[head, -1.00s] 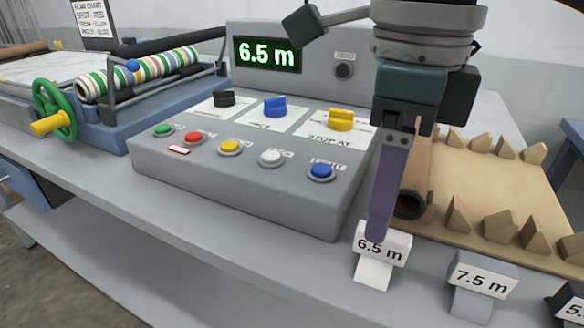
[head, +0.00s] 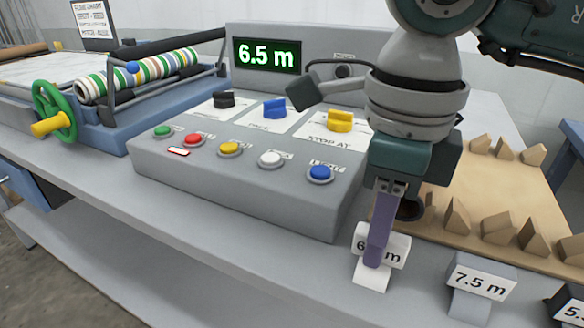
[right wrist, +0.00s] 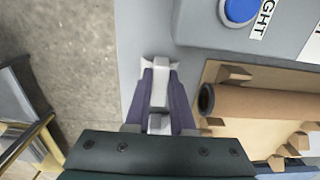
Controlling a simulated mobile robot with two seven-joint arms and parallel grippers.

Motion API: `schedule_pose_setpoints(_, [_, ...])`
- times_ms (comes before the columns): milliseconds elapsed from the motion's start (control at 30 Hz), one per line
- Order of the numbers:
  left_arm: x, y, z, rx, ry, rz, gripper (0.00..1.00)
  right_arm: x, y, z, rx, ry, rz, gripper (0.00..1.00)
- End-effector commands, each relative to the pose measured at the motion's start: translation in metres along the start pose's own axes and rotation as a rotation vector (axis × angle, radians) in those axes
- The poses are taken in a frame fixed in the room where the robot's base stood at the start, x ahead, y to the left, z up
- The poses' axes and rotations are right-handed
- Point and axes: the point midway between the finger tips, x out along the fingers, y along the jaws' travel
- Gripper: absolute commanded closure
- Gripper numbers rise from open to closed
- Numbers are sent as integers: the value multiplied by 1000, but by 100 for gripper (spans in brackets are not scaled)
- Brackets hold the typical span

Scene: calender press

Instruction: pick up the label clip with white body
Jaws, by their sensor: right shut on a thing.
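The label clip with white body (head: 369,277) stands at the front edge of the bench, its label reading 6.5 m partly hidden by my finger. My right gripper (head: 377,262) comes down over it from above. In the right wrist view its two purple fingers (right wrist: 160,98) lie on either side of the white clip (right wrist: 160,85), shut on it. The clip appears to be still at the bench surface; I cannot tell whether it has left it. My left gripper is not in view.
A grey clip marked 7.5 m (head: 480,284) stands just to the right, and a dark clip (head: 568,303) is at the right edge. The control panel (head: 250,190) with buttons and knobs is to the left. A brown roll (right wrist: 260,103) lies close by on a board with wedges.

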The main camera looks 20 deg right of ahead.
Motion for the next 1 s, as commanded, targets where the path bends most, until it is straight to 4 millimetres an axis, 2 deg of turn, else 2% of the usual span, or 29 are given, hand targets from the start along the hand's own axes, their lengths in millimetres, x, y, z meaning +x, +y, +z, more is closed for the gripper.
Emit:
schedule_pose_setpoints(67, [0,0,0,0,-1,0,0,0,0,0,0,0,0,100])
schedule_pose_setpoints(667, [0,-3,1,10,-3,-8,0,-4,0,0,0,-1,-1,100])
schedule_pose_setpoints(867, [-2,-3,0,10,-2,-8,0,-27,-1,1,0,-4,-3,100])
schedule_pose_setpoints(1000, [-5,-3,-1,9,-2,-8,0,-61,-1,2,-1,-8,-6,100])
